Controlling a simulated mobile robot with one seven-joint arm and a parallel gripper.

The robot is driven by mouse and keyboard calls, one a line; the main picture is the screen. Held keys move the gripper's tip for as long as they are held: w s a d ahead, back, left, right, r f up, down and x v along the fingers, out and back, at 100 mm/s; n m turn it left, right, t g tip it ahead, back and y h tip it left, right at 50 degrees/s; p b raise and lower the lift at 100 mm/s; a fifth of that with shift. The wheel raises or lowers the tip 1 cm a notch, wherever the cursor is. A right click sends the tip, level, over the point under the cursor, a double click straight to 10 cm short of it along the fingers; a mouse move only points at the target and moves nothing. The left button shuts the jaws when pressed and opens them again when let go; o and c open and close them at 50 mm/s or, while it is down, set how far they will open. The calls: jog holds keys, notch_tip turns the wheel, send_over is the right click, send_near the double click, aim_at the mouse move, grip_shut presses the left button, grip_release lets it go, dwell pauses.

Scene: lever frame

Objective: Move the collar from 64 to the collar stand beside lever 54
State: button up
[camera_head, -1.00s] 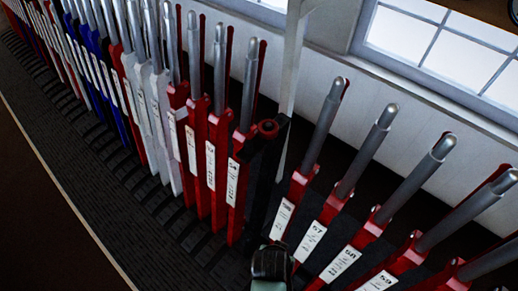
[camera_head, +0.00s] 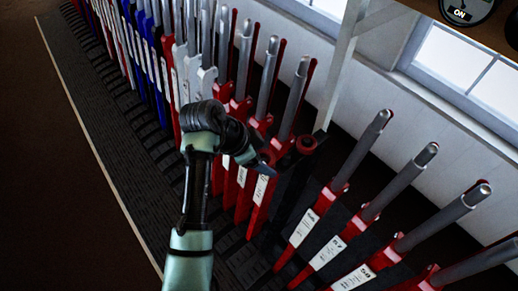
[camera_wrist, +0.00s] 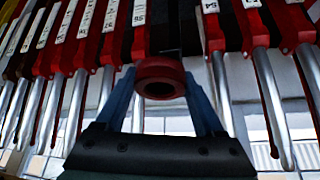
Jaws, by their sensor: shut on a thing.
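The red collar (camera_wrist: 160,65), a ring with a dark hole, is between the fingertips of my gripper (camera_wrist: 160,76) in the wrist view, and the gripper is shut on it. In the head view my gripper (camera_head: 266,165) is in front of the levers, left of a dark post (camera_head: 290,192). The held collar cannot be made out there. A red ring-shaped piece (camera_head: 306,144) is at the post's top, apart from my gripper. I cannot tell whether it is part of the stand. Lever 54 (camera_wrist: 211,30) is just right of the collar in the wrist view.
Lever 56 (camera_wrist: 138,38) is left of the collar in the wrist view. Several red levers with steel handles stand close on both sides. A white upright (camera_head: 340,65) rises behind the post. The dark floor (camera_head: 60,210) at the left is clear.

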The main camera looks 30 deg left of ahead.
jog(key=b, duration=0.4)
send_over(285, 157)
jog(key=shift+w+d+f, duration=0.1)
jog(key=shift+w+f, duration=0.2)
jog(key=shift+f, duration=0.15)
jog(key=shift+f, duration=0.2)
dwell(0.8)
jog(key=shift+f+b, duration=2.3)
jog(key=shift+f, duration=0.95)
jog(key=o, duration=1.3)
jog(key=shift+c, duration=0.2)
jog(key=shift+s, duration=0.1)
jog(key=shift+r, duration=0.1)
